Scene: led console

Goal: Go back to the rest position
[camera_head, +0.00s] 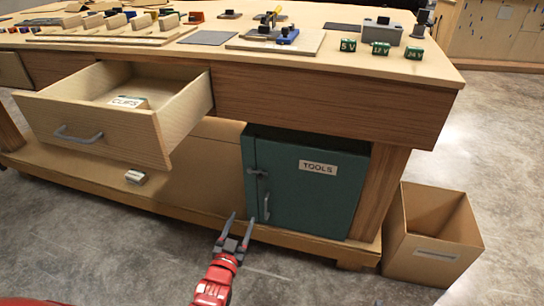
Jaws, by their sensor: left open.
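My left gripper (242,230) is red and grey with two dark fingers. It is open and empty, in front of the lower left corner of the green cabinet marked TOOLS (290,195). The fingertips point toward the cabinet door's edge and handle; I cannot tell whether they touch anything. The cabinet door looks shut. A drawer (92,125) with a grey handle stands pulled out at the left, with a CLIPS label inside. My right gripper is not in view.
The bench top (400,68) carries wooden racks at the left, a board with blue and black parts (283,38), a grey device (382,30) and green voltage blocks (380,49). A cardboard box (432,240) stands on the floor at the right. The front floor is clear.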

